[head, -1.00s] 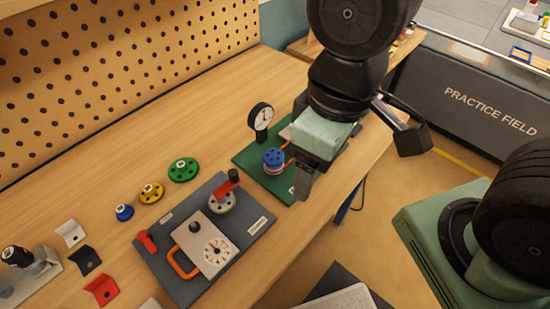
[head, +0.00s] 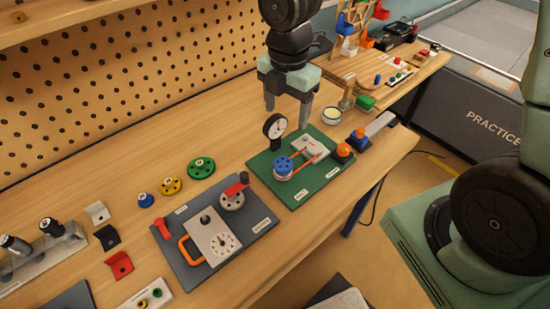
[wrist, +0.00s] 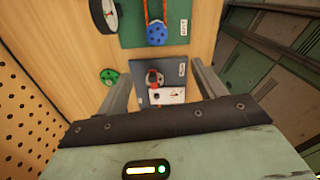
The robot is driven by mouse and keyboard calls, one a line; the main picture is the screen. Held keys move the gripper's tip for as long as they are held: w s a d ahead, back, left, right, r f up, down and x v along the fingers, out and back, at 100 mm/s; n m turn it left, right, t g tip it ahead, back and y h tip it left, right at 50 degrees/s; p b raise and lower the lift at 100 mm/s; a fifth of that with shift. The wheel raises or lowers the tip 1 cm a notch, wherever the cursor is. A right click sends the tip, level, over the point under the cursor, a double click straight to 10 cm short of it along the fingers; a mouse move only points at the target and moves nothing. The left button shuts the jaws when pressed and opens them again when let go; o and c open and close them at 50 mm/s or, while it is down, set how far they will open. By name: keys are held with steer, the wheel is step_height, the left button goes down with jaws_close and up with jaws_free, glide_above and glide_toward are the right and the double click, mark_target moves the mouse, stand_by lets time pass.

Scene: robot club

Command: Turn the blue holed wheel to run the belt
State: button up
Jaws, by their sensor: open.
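The blue holed wheel (head: 284,166) stands on the left part of a green board (head: 303,190). An orange belt (head: 304,164) runs from it to the right; its far end is hard to make out beside a pale block (head: 315,147). My gripper (head: 287,110) is open and empty, fingers pointing down, raised behind the board and apart from the wheel. In the wrist view the blue wheel (wrist: 156,34) and belt (wrist: 154,12) are near the top, beyond the open fingers (wrist: 160,74).
A dial gauge (head: 274,127) stands upright at the board's back left edge. Orange-topped buttons (head: 343,152) sit at its right. Green (head: 201,168) and yellow (head: 171,187) wheels lie left.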

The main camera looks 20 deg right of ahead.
mark_target(283, 163)
steer(key=shift+n, duration=0.6)
steer(key=f, duration=0.6)
steer(key=f+p, duration=0.1)
steer(key=f, duration=0.4)
steer(key=w+f, duration=0.1)
steer(key=f, duration=0.5)
steer(key=shift+d+f+p, duration=0.1)
steer(key=shift+f+p, duration=0.2)
steer(key=shift+f, duration=0.05)
steer(key=c, duration=1)
